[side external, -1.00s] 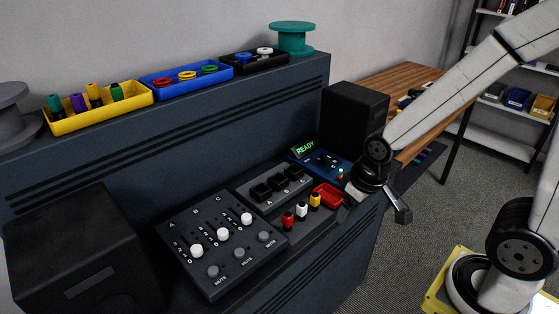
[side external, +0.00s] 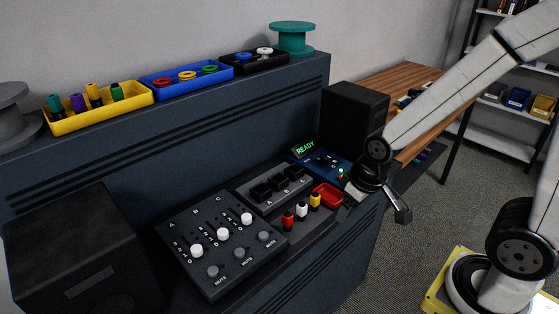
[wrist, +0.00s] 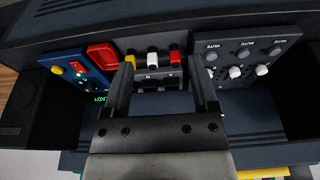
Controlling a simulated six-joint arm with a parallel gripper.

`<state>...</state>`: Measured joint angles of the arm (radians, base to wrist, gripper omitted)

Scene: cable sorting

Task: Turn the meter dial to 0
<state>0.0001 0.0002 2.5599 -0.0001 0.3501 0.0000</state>
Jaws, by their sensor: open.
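The blue meter (side external: 320,160) stands at the right end of the desk, its green display reading READY. In the wrist view the meter (wrist: 70,66) is at the upper left, with a yellow and a red part on its face. Its dial is too small to make out clearly, and my wrist partly covers the meter's right side in the side external view. My gripper (side external: 349,197) is just right of the meter and the red tray, above the desk. In the wrist view my gripper (wrist: 163,72) is open and empty, its fingers apart and away from the meter.
A red tray (side external: 327,194) and red, white and yellow plugs (side external: 302,209) lie in front of the socket box (side external: 274,186). A slider panel (side external: 221,240) is left of them. Black speakers (side external: 354,115) stand at both ends. Bins and spools line the shelf above.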

